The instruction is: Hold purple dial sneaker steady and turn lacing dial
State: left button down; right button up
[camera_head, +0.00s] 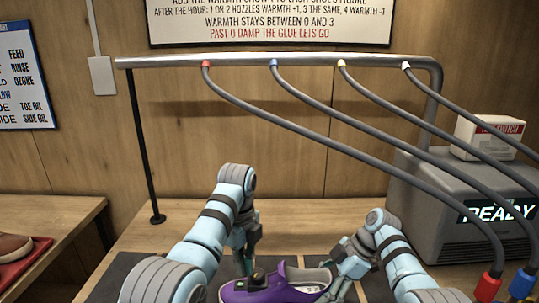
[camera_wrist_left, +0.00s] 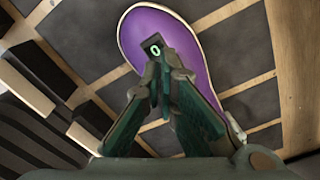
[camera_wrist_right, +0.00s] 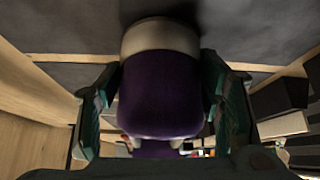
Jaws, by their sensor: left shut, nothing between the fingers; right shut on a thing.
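The purple dial sneaker (camera_head: 285,285) sits at the bottom middle of the head view, toe left and heel right. Its black lacing dial (camera_head: 256,279) stands on top. In the left wrist view the dial (camera_wrist_left: 154,45) shows a glowing green ring, with the purple toe (camera_wrist_left: 180,45) around it. My left gripper (camera_wrist_left: 165,75) is shut and empty, its fingertips right beside the dial; I cannot tell whether they touch it. In the right wrist view my right gripper (camera_wrist_right: 162,95) has its fingers on both sides of the purple heel (camera_wrist_right: 160,95), shut on it.
Dark mats (camera_head: 110,277) lie on the wooden bench. A grey rail (camera_head: 270,62) with several hoses crosses behind my arms. A grey machine reading READY (camera_head: 440,185) stands at the right. A red tray (camera_head: 22,262) with a brown shoe is at the far left.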

jog(key=shift+a, duration=0.1)
pick_arm(q)
notch_tip(320, 180, up, 5)
jog(key=shift+w+a+r, duration=0.1)
jog(key=shift+a, duration=0.05)
pick_arm(e)
jog(key=shift+f, duration=0.1)
